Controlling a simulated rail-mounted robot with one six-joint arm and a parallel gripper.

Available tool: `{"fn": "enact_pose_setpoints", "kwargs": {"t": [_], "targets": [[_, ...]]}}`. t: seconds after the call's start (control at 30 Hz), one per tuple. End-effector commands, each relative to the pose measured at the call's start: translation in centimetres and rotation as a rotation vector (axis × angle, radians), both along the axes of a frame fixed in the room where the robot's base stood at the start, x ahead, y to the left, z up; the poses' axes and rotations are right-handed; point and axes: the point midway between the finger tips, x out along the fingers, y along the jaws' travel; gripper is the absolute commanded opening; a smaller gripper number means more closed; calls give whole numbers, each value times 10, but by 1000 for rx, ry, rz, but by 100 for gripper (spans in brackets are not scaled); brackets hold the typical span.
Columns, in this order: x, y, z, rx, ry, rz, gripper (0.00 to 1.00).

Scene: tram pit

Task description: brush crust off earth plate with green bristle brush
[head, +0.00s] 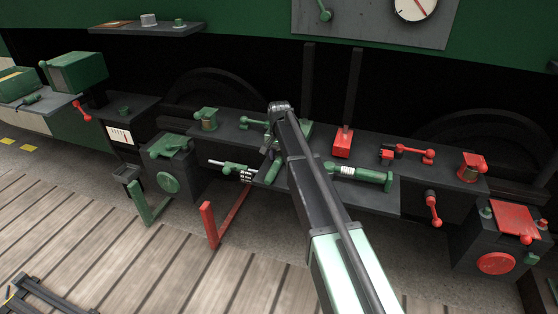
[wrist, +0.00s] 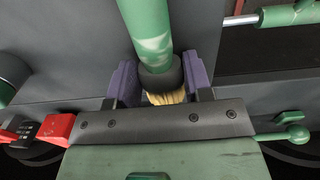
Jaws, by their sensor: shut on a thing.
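My gripper (wrist: 162,82) is shut on the green bristle brush (wrist: 147,30), its two purple pads on either side of the brush's dark collar. The green handle runs up out of the wrist view. Pale yellow bristles show below the collar, and a dark screwed bar covers their tips. In the head view the green handle (head: 274,172) shows beneath my arm, over the dark bench; my arm covers much of that spot. I cannot pick out the earth plate or any crust for certain, nor tell whether the bristles touch anything.
A ribbed green cylinder (head: 361,176) lies right of my arm. A red block (head: 343,143) and red levers (head: 414,154) stand behind and right. A rod with a green end (head: 232,168) and an upright red lever (head: 209,224) are at left. The plank floor in front is mostly clear.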

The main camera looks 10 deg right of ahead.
Motion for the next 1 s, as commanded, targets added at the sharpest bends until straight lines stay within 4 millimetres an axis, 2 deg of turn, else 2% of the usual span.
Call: {"fn": "enact_pose_setpoints", "kwargs": {"t": [0.17,0.27,0.37,0.47,0.6,0.73,0.87,1.0], "targets": [[0,0,9,0,0,0,18],[0,0,20,0,0,0,18],[0,0,40,0,0,0,18],[0,0,70,0,0,0,18],[0,0,124,0,0,0,18],[0,0,168,0,0,0,18],[0,0,195,0,0,0,18],[0,0,203,0,0,0,18]]}}
